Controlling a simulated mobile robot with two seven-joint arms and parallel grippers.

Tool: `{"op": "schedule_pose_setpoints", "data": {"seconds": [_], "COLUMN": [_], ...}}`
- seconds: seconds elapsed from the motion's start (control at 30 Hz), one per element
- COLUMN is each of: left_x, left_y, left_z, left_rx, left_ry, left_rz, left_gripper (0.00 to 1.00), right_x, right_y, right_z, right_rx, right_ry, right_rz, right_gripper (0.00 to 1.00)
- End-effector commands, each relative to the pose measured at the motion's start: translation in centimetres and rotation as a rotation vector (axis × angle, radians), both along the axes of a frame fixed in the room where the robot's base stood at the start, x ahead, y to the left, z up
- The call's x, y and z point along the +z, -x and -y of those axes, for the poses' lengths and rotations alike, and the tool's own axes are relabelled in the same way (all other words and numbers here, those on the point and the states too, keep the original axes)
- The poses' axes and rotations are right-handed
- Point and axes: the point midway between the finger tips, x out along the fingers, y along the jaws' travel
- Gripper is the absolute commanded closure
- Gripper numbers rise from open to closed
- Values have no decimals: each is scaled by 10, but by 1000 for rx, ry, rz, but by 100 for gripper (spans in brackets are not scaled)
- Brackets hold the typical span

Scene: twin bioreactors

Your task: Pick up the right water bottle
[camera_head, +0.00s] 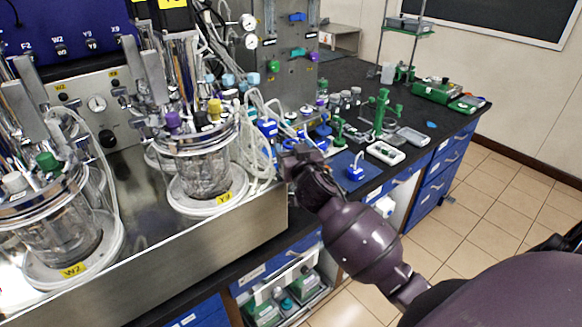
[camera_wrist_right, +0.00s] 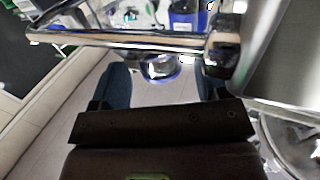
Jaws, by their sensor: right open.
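My right gripper (camera_head: 298,160) is at the bench's front, just right of the steel reactor tray. In the right wrist view its two dark blue fingers (camera_wrist_right: 164,88) stand wide apart. A clear round piece with a blue rim (camera_wrist_right: 160,68) shows beyond and between the fingertips; the gripper is not closed on it. A blue object (camera_wrist_right: 187,18) stands farther back there. In the head view, blue-capped items (camera_head: 267,127) stand behind and left of the gripper. I cannot tell which of these is the right water bottle. My left gripper is not in view.
Two glass reactors, W2 (camera_head: 58,232) and Y7 (camera_head: 205,172), stand on the steel tray (camera_head: 225,235) at left. A blue item (camera_head: 355,172), a white box (camera_head: 385,153) and a green stand (camera_head: 381,112) are right of my gripper. A metal bar (camera_wrist_right: 120,39) crosses the wrist view.

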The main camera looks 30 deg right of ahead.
Motion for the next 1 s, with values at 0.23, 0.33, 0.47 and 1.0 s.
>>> {"op": "schedule_pose_setpoints", "data": {"seconds": [0.23,0.33,0.47,1.0], "left_x": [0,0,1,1], "left_y": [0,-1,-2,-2], "left_z": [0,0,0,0], "left_rx": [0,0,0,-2], "left_ry": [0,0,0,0], "left_rz": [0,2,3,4], "left_gripper": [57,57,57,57], "right_x": [-1,0,0,0], "right_y": [-6,-6,-6,-6], "right_z": [2,2,2,2], "right_rx": [0,0,0,0], "right_ry": [0,0,0,0], "right_rz": [-1,-1,-1,1], "right_gripper": [30,32,51,100]}}
